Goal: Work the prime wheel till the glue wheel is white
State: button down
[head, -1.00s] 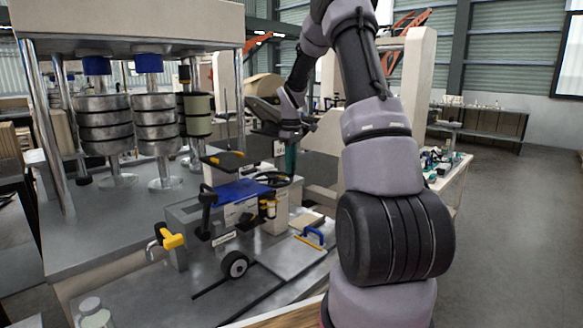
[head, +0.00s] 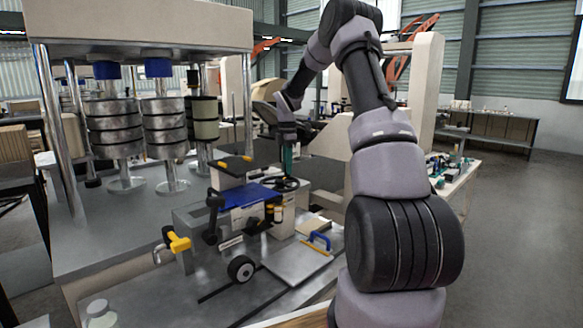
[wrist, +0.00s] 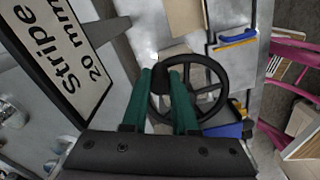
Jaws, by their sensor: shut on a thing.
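The black spoked handwheel, which I take as the prime wheel (wrist: 216,66), fills the middle of the wrist view. In the head view it lies flat (head: 292,183) beside the blue-topped unit. My gripper (wrist: 172,74) has green fingers shut on a dark part at the wheel's left rim; the fingers hide part of it. In the head view my gripper (head: 287,160) reaches down to the wheel from above. A small black-rimmed wheel with a pale hub, perhaps the glue wheel (head: 241,269), stands low at the front of the machine. Its rim looks dark.
A yellow-handled tap (head: 179,242) is left of the small wheel. A blue-handled plate (head: 318,241) is at the right. Metal roller stacks (head: 164,126) stand at the left. A "Stripe 20 mm" sign (wrist: 65,55) is close to the gripper's left.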

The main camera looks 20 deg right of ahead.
jog(key=w+a+n, duration=0.1)
jog(key=n, duration=0.1)
jog(key=shift+a+n, duration=0.1)
jog(key=shift+n, duration=0.2)
jog(key=shift+w+a+n, duration=0.2)
jog(key=shift+a+n, duration=0.2)
jog(key=shift+n, duration=0.35)
jog(key=shift+w+a+n, duration=0.15)
jog(key=shift+a+n, duration=0.2)
jog(key=shift+n, duration=0.4)
jog(key=shift+r, duration=0.1)
jog(key=c, duration=0.7)
grip_release()
jog(key=shift+a, duration=0.1)
notch_tip(320, 180, up, 11)
jog(key=shift+f, duration=0.15)
